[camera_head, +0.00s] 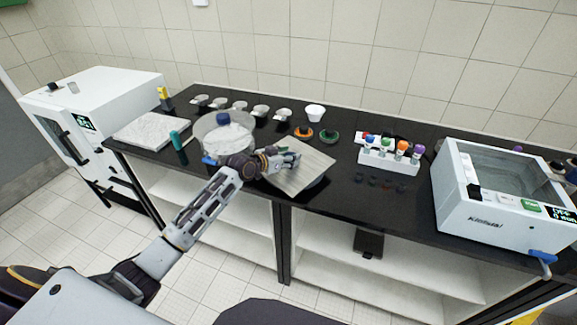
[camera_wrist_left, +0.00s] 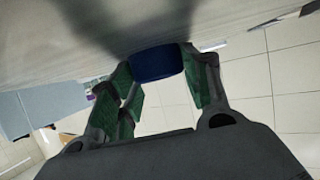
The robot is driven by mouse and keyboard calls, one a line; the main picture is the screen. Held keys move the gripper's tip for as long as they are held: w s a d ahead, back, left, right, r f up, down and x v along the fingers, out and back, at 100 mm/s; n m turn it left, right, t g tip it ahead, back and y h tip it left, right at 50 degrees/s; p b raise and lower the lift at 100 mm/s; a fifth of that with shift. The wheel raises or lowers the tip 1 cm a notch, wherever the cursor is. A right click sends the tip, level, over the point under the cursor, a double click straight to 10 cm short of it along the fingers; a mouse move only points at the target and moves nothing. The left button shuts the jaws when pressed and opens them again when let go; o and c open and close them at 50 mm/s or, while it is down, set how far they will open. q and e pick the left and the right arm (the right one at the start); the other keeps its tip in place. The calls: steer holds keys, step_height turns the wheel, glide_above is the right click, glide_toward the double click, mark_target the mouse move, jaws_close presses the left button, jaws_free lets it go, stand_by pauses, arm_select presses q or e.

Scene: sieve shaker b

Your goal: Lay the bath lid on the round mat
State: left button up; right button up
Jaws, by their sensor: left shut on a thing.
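The bath lid (camera_head: 312,165) is a flat, pale grey square plate over the middle of the dark bench. My left gripper (camera_head: 287,160) is at its left part. In the left wrist view the lid's broad grey underside or face (camera_wrist_left: 100,30) fills the top, and its dark blue handle (camera_wrist_left: 156,63) sits between the green finger pads of my left gripper (camera_wrist_left: 158,82), which is shut on it. A dark rounded edge, seemingly the round mat (camera_head: 322,184), shows at the lid's front right. I cannot tell whether the lid touches it. My right gripper is not in view.
The open white bath (camera_head: 502,215) stands at the right. A rack of coloured-cap bottles (camera_head: 388,160) is right of the lid. A round clear vessel with a blue cap (camera_head: 222,120) stands left. Several small dishes (camera_head: 240,105) line the back. A white slab (camera_head: 152,130) lies far left.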

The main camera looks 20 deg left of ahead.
mark_target(267, 178)
arm_select(q)
steer(key=shift+f, duration=0.4)
steer(key=shift+f, duration=1.85)
steer(key=shift+f, duration=0.1)
steer(key=o, duration=1.3)
steer(key=shift+f, duration=0.1)
steer(key=shift+v, duration=6.05)
